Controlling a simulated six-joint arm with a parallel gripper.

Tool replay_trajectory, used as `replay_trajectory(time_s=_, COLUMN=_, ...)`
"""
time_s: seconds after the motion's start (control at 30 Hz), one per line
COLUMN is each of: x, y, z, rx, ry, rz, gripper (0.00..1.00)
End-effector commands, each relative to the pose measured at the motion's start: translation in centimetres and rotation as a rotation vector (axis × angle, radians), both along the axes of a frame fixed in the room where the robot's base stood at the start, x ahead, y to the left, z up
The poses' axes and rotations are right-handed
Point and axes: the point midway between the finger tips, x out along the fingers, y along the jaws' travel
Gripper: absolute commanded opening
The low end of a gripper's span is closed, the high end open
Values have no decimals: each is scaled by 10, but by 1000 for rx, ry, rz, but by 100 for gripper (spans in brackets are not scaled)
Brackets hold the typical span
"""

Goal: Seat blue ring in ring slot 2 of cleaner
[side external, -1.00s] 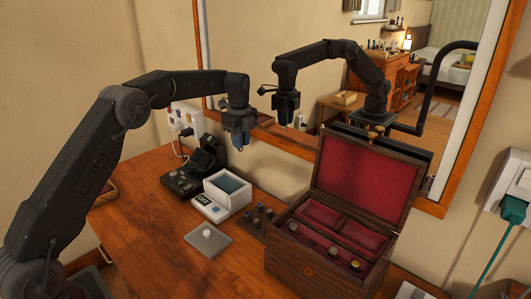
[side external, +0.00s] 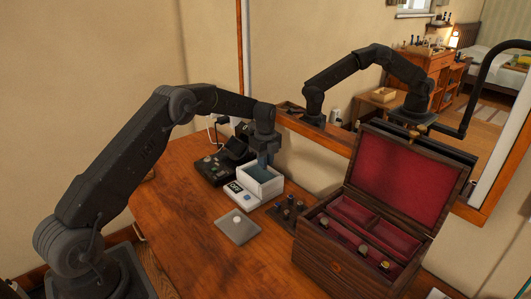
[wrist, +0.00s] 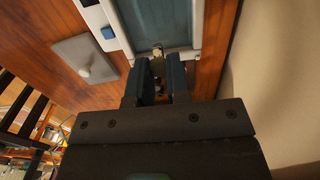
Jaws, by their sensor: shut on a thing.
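The cleaner (side external: 250,196) is a white box with an open blue-grey basin and a front panel with a display reading OFF. It also shows at the top of the wrist view (wrist: 196,30). My gripper (side external: 264,158) is low over the back of the basin, pointing down. In the wrist view my gripper (wrist: 160,72) has its two fingers close together at the basin's edge. A small pale gold piece (wrist: 157,51) shows just at the fingertips; I cannot tell if it is the held ring or part of the cleaner. The blue ring is not clearly visible, and the ring slots cannot be made out.
A grey plate with a white knob (side external: 238,229) lies in front of the cleaner. A dark holder with several small pieces (side external: 289,208) stands to its right, then an open wooden jewellery box (side external: 340,258). A black device (side external: 213,170) is at left. A mirror stands behind.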

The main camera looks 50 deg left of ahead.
Motion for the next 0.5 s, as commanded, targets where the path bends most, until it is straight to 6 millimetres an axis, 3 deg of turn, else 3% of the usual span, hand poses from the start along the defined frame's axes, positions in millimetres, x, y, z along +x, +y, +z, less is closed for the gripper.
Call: replay_trajectory(time_s=0.5, x=0, y=0, z=-38, rx=-1, ry=2, rz=0, gripper=0)
